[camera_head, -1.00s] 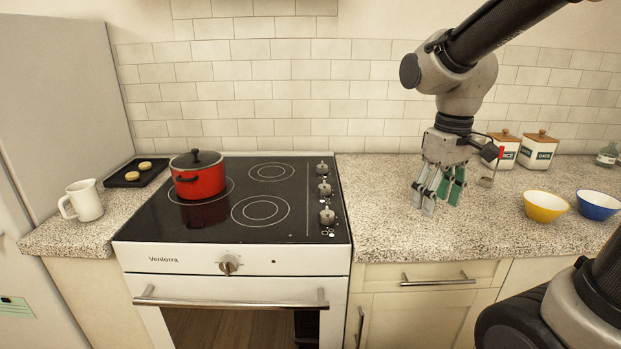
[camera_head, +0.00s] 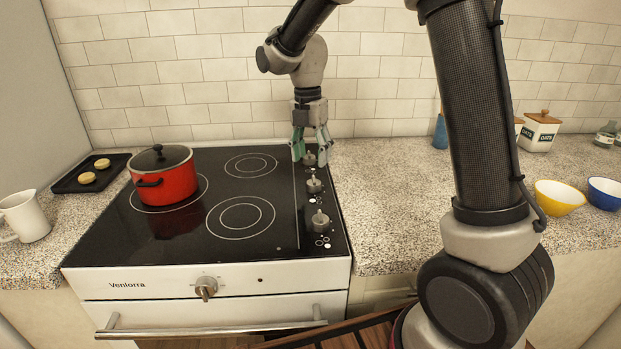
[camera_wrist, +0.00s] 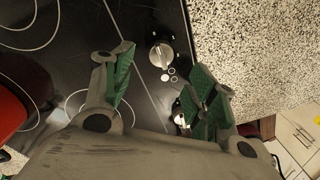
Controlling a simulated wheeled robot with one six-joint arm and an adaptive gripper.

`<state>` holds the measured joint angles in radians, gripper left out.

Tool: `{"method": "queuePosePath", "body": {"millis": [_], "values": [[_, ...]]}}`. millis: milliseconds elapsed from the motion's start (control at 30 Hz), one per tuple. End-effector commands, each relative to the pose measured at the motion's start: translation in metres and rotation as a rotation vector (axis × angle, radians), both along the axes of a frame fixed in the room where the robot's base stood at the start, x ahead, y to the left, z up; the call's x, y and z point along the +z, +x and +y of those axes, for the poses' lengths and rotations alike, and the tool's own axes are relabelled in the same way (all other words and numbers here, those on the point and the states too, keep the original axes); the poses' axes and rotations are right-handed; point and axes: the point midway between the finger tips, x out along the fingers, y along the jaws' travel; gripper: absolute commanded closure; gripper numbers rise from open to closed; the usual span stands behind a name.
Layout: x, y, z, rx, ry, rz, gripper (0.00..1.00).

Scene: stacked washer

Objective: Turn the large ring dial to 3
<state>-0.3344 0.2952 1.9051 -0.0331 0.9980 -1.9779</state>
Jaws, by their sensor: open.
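The black cooktop (camera_head: 165,235) has a column of three grey knobs along its right side: a back knob (camera_head: 310,159), a middle knob (camera_head: 314,185) and a front knob (camera_head: 319,221). Another knob (camera_head: 206,288) is on the white front panel. I cannot tell which one is the large ring dial, and no number 3 is readable. My gripper (camera_head: 311,152) is open, pointing down at the back knob, its green-padded fingers around or just above it. In the wrist view one knob (camera_wrist: 161,55) shows clear of the fingers; another (camera_wrist: 181,116) is partly hidden by the right finger.
A dark tray (camera_head: 92,173) with two round items and a white mug (camera_head: 24,216) are at the left. The speckled counter (camera_head: 385,190) right of the stove is mostly clear; bowls (camera_head: 558,197) stand farther right.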

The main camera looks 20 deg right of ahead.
Motion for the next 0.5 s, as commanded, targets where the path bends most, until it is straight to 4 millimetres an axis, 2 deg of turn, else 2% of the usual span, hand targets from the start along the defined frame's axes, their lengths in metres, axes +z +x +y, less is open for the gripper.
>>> {"method": "queuePosePath", "body": {"millis": [167, 500], "values": [[-0.016, -0.001, -0.001, 0.029, 0.001, 0.005, 0.42], [-0.069, -0.004, -0.003, 0.027, 0.001, 0.005, 0.42]]}}
